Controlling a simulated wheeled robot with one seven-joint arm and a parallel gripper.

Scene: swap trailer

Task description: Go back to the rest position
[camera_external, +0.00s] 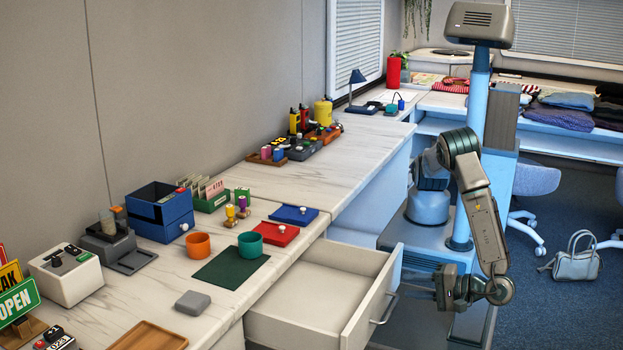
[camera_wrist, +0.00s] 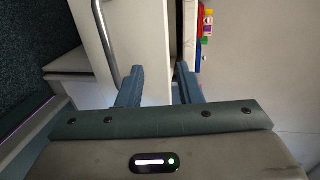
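My gripper (camera_external: 440,288) hangs low at the front of the open white drawer (camera_external: 300,322), close to the drawer's handle (camera_external: 385,308). In the wrist view its two blue-grey fingers (camera_wrist: 158,85) are spread apart with nothing between them. The handle (camera_wrist: 103,40) shows in the wrist view to the left of the fingers, apart from them. My arm is bent downward from the shoulder beside the column.
The counter (camera_external: 345,162) carries an orange cup (camera_external: 198,245), a teal cup (camera_external: 250,245) on a green mat (camera_external: 215,270), a blue box (camera_external: 160,208) and a wooden tray (camera_external: 150,338). Blue chairs (camera_external: 535,180) and a handbag (camera_external: 577,262) stand on the right.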

